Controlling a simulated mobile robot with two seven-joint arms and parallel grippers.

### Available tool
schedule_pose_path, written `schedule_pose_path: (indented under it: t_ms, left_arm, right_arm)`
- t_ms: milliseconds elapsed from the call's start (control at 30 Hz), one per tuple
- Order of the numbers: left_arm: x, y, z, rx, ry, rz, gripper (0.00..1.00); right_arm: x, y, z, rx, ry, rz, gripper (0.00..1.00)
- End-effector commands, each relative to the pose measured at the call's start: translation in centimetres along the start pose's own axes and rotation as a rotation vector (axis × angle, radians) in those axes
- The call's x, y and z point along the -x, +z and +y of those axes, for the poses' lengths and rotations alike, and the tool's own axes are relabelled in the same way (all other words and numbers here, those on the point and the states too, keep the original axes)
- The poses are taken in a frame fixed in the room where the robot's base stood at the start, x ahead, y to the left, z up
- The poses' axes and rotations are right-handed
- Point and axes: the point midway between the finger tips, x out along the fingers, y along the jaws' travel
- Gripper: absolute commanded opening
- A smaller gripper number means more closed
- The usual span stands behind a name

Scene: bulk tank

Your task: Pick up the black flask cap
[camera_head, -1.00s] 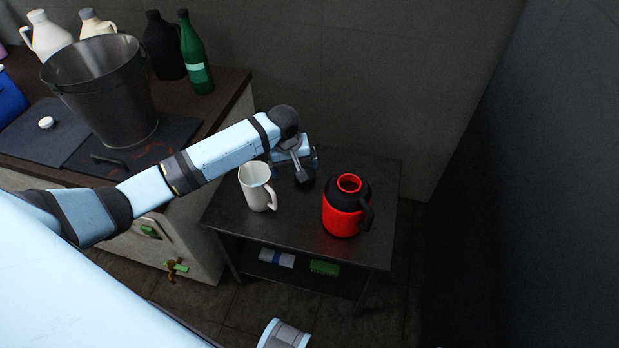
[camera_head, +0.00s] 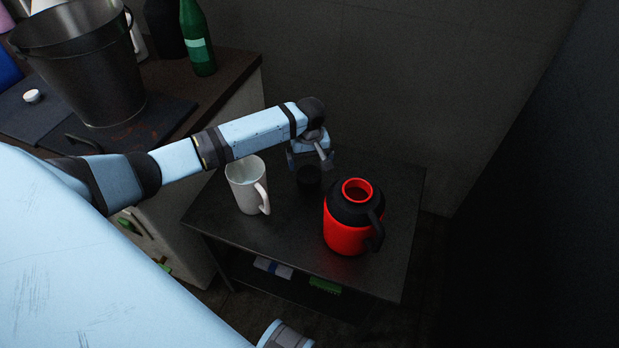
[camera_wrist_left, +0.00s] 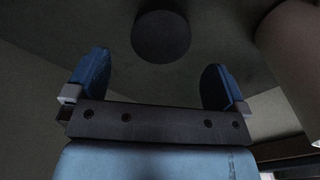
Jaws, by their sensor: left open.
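The black flask cap (camera_head: 308,179) sits on the dark side table, between the white mug and the red flask. My left gripper (camera_head: 311,163) is open and empty, just behind and above the cap in the head view. In the left wrist view the cap (camera_wrist_left: 161,37) shows as a dark round shape beyond the two blue fingers of my left gripper (camera_wrist_left: 155,76), roughly centred between them and apart from both. The red and black flask (camera_head: 347,232) stands uncapped to the right, its red rim open. My right gripper is not in view.
The white mug (camera_head: 243,190) stands close to the left of the cap; a pale rounded shape (camera_wrist_left: 293,50) also shows at the right of the wrist view. The side table (camera_head: 285,235) has bare room in front. A bucket (camera_head: 88,72) and green bottle (camera_head: 198,45) stand on the counter.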

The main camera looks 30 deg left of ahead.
Motion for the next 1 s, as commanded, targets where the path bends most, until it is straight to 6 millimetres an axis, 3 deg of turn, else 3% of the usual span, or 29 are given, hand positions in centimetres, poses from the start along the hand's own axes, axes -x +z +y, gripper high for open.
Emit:
schedule_pose_path:
  t_ms: [267, 600, 833, 1000]
  left_arm:
    - [-1.9, -0.1, 0.0, 0.000, 0.000, 0.000, 1.00]
    - [-6.5, -0.8, -0.2, 0.000, -0.001, -0.001, 1.00]
    - [-6.6, -0.8, -0.2, 0.000, 0.000, 0.000, 1.00]
    - [-6.6, -0.8, -0.2, 0.000, 0.000, 0.000, 0.63]
  right_arm:
    - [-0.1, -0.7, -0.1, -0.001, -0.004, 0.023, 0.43]
    - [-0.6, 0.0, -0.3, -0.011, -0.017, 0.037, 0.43]
    - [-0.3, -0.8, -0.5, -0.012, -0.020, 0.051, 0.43]
    - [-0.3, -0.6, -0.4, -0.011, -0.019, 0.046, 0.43]
